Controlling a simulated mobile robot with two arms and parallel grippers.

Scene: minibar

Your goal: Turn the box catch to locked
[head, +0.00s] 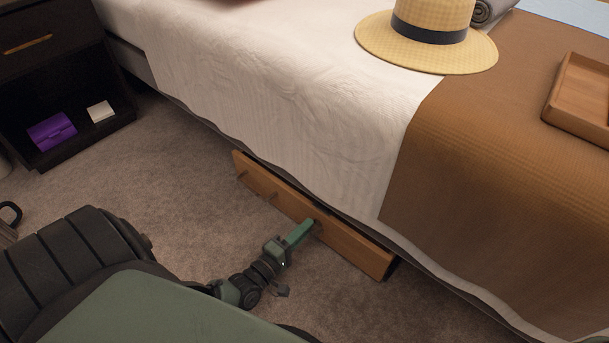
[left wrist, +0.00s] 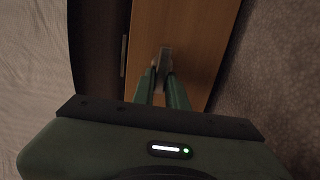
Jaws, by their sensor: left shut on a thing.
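A long wooden board-like front (head: 350,244), seen as the face of a low box, stands at the floor under the bed's edge. Small pegs (head: 272,195) stick out of its left half. My left gripper (head: 310,227) reaches its right half. In the left wrist view the two green fingers (left wrist: 163,86) are closed around a small grey metal piece (left wrist: 164,58) on the wooden face (left wrist: 200,30), which looks like the catch. The fingers partly hide it, and I cannot tell its locked or unlocked position. My right gripper is not in view.
The bed (head: 270,75) overhangs the wooden front. A straw hat (head: 430,45) and a wooden tray (head: 575,115) lie on it. A dark nightstand (head: 60,85) at the left holds a purple box (head: 52,131) and a white box (head: 101,111). Carpet (head: 165,175) is clear in front.

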